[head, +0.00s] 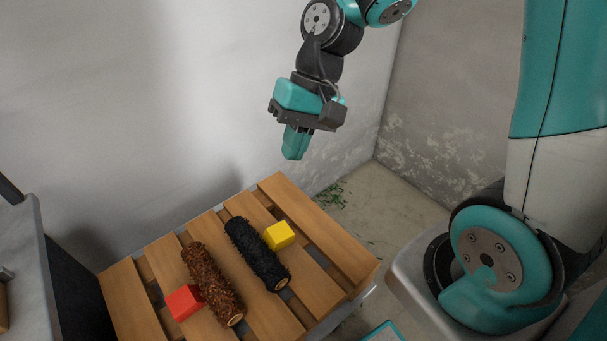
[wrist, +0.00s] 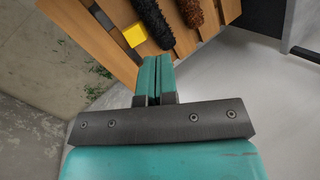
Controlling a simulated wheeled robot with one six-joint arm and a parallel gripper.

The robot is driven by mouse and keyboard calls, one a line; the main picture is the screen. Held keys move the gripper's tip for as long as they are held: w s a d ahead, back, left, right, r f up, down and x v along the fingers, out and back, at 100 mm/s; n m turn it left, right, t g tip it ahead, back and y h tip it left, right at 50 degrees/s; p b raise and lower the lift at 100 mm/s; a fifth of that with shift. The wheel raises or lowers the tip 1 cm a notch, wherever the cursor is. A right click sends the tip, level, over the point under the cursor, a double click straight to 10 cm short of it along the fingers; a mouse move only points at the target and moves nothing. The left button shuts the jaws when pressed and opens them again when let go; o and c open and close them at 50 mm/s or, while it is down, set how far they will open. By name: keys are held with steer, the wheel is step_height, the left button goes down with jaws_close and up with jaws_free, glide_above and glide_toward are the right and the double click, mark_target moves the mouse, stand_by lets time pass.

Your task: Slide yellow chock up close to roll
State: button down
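The yellow chock (head: 279,235) is a small block on the wooden slatted pallet, just right of the black roll (head: 257,255). In the wrist view the yellow chock (wrist: 134,35) lies left of the black roll (wrist: 152,22); I cannot tell whether they touch. A brown roll (head: 211,284) lies left of the black one, with a red chock (head: 184,302) at its left side near the front end. My gripper (head: 294,149) is high above the pallet's back edge, pointing down. In the wrist view my gripper's fingers (wrist: 152,76) are together with nothing between them.
The pallet (head: 340,245) has bare slats to the right of the yellow chock, with open gaps between slats. A wall stands close behind it. A grey counter (head: 40,265) is at the left. Green scraps (head: 331,194) lie on the floor beyond the pallet.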

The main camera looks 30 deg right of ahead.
steer(key=s+a+r+n, duration=0.2)
steer(key=s+r+n, duration=0.1)
steer(key=s, duration=0.3)
steer(key=s+a+r+n+t, duration=0.1)
steer(key=s+a+r+n, duration=0.1)
steer(key=s+r+n, duration=0.2)
steer(key=shift+s+a+r+n+t+h, duration=0.15)
steer(key=shift+s+a+n+t+h, duration=0.2)
steer(key=shift+s+n, duration=0.55)
steer(key=c, duration=1.8)
jaws_free()
steer(key=shift+d, duration=0.1)
steer(key=shift+c, duration=0.2)
